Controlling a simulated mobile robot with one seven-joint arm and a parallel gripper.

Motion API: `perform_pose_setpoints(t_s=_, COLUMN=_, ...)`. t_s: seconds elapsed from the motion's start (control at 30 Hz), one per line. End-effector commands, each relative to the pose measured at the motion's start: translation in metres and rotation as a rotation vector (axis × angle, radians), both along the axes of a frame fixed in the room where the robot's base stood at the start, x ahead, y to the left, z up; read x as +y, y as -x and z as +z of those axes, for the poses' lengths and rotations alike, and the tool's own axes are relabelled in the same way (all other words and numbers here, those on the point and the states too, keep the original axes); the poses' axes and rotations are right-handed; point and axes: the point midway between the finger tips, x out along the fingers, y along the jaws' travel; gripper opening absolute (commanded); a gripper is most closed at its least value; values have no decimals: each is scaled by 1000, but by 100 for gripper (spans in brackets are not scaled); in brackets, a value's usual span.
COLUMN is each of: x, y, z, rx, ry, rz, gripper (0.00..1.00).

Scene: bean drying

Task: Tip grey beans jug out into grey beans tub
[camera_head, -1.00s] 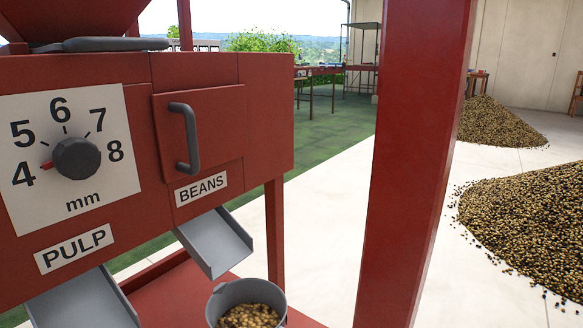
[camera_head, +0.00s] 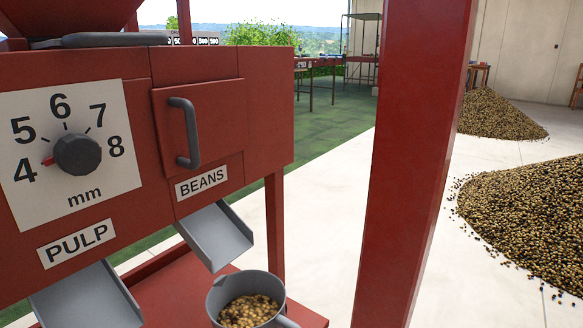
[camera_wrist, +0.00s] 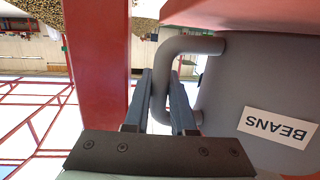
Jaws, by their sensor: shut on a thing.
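The grey beans jug (camera_head: 212,309) stands or hangs under the beans chute in the head view, upright, with pale beans (camera_head: 249,310) inside. The start of its handle shows at the picture's lower edge; its base is cut off. In the wrist view, which looks upside down, the jug's grey wall (camera_wrist: 222,92) carries a BEANS label. My gripper (camera_wrist: 168,80) is shut on the jug's looped grey handle (camera_wrist: 190,46). The gripper is out of the head view. The grey beans tub is not recognisable in either view.
The red machine (camera_head: 228,80) fills the left, with a dial, a pulp chute (camera_head: 88,300) and the beans chute (camera_head: 215,238) above the jug. A red post (camera_head: 408,150) stands close by on the right. Bean heaps (camera_head: 530,215) lie on the pale floor beyond.

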Motion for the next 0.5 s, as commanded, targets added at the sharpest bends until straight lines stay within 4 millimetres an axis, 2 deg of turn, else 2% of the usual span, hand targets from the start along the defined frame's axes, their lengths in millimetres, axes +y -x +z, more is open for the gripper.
perform_pose_setpoints(t_s=0.5, x=0, y=-1, z=28, rx=-6, ry=-3, rz=-1, gripper=0)
